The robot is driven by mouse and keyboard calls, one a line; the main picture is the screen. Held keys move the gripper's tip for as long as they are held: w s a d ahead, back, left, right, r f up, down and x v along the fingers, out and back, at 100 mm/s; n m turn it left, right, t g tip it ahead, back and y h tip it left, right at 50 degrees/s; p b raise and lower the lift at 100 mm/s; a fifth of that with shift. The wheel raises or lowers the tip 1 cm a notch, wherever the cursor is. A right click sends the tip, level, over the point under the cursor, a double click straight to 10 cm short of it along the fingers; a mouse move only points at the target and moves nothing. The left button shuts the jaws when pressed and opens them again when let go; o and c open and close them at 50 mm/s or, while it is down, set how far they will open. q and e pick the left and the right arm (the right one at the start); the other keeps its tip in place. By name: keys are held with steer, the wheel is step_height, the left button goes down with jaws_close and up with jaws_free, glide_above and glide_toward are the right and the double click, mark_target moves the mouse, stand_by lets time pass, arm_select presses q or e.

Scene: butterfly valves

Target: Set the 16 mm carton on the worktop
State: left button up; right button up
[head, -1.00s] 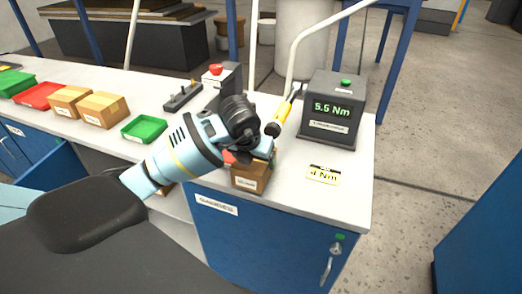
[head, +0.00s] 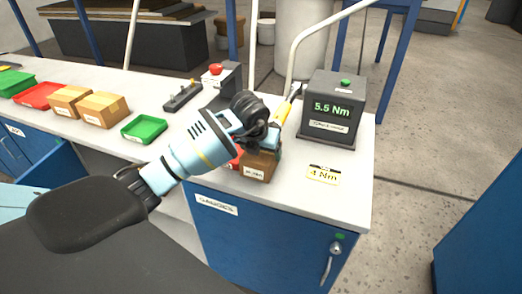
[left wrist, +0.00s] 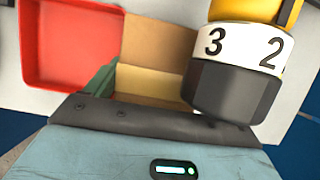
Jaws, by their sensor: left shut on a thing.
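A brown carton (head: 260,166) with a white label on its front is in the jaws of my left gripper (head: 264,142), near the front edge of the worktop (head: 290,185). The label is too small to read. My gripper covers the carton's upper part, and I cannot tell whether its underside touches the worktop. In the left wrist view the carton's brown top (left wrist: 160,42) shows beyond the dark gripper body; the fingertips are not clear there. My right gripper is not in view.
A red tray (left wrist: 70,42) lies beside the carton. A yellow-and-black tool (head: 284,112) stands close behind the gripper. A "5.5 Nm" display box (head: 332,112) and a "4 Nm" card (head: 323,175) are to the right. A green tray (head: 144,128) and other cartons (head: 104,110) are left.

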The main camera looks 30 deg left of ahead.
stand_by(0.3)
arm_select(q)
steer(key=o, duration=1.8)
steer(key=shift+c, duration=0.2)
steer(key=v, duration=1.2)
steer(key=shift+s+p, duration=0.15)
steer(key=shift+p, duration=0.3)
steer(key=shift+d+f, duration=0.1)
steer(key=shift+d, duration=0.05)
